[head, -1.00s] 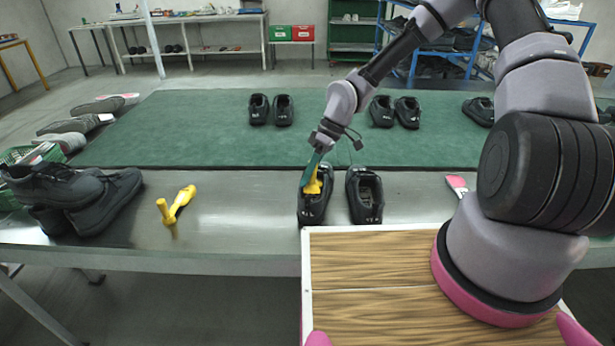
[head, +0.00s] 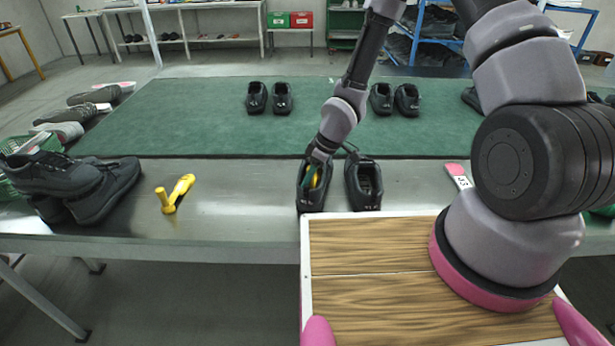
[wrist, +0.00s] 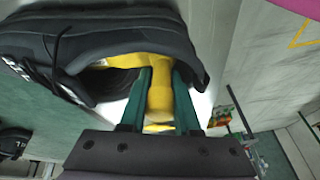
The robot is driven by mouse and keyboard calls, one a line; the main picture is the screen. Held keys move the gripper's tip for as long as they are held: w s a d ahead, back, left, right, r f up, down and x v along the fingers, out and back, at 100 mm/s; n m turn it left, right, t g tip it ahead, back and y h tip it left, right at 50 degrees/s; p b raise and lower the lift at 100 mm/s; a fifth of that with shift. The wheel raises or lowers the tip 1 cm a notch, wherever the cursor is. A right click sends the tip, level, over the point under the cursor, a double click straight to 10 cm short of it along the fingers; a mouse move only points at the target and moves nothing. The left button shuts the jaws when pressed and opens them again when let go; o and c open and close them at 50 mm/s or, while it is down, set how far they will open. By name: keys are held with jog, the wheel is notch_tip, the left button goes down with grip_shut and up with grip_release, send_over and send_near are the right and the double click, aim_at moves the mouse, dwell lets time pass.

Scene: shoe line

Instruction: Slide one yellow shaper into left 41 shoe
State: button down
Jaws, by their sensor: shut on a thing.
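My gripper (head: 313,172), with green fingers, is shut on a yellow shaper (wrist: 160,98). It points down into the opening of the left black shoe (head: 309,201) of the front pair. In the wrist view the shaper's front part lies inside that shoe (wrist: 120,48), and its stem stands between my fingers. How deep the toe end sits is hidden. The right shoe (head: 364,184) of the pair is empty beside it. Another yellow shaper (head: 178,193) lies on the metal table to the left. The size marks are too small to read surely.
Dark shoes (head: 110,188) are stacked at the table's left, by a green basket (head: 30,146). More shoe pairs stand on the green mat (head: 200,125) behind. A pink-and-white tool (head: 457,175) lies at right. The metal table (head: 240,190) is clear between loose shaper and shoes.

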dwell(0.3)
jog(key=c, duration=0.6)
grip_release()
jog(key=shift+o, duration=0.2)
jog(key=shift+f, duration=0.1)
jog(key=shift+r, duration=1.55)
jog(key=shift+r, duration=3.5)
